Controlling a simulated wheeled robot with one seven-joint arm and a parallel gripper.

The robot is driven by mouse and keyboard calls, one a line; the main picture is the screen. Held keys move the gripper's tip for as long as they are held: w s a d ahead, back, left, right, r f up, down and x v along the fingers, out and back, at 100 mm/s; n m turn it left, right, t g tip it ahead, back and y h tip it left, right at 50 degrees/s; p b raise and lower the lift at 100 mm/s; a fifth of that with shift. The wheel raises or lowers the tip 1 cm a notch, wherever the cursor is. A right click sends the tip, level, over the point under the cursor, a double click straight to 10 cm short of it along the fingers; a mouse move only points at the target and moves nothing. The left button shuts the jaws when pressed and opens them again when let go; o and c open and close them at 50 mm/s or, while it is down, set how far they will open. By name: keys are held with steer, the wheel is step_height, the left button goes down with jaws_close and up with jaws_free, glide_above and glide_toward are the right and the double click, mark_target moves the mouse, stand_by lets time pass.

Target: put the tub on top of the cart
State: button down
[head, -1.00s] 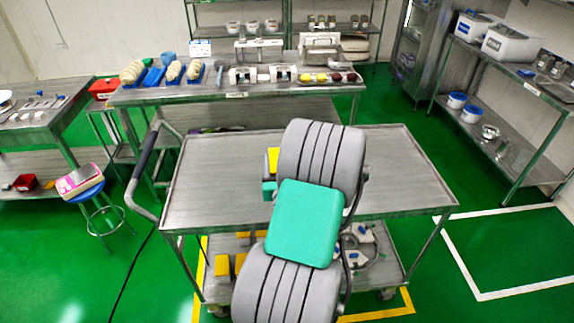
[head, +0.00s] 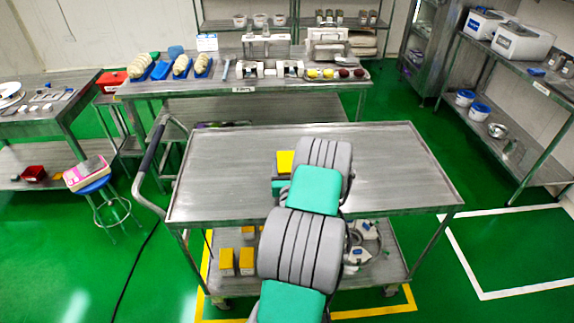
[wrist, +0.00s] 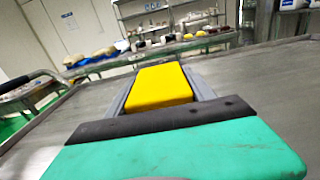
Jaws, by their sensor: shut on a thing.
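The tub (head: 285,162) shows as a yellow block-like top, partly hidden behind my arm in the head view. In the wrist view the yellow tub (wrist: 158,87) lies between the grey fingers of my gripper (wrist: 160,76), which is shut on it. The cart (head: 390,175) is a grey metal trolley with a flat top and a lower shelf. The tub is over the cart's top, near the middle. I cannot tell whether its underside touches the surface.
The cart's top is otherwise clear on both sides. Several yellow-topped tubs (head: 246,260) and white devices (head: 362,235) are on its lower shelf. A push handle (head: 150,155) rises at the left. A laden table (head: 230,88) stands behind.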

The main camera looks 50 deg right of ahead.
steer(key=shift+f, duration=0.15)
steer(key=shift+c, duration=1.9)
jaws_free()
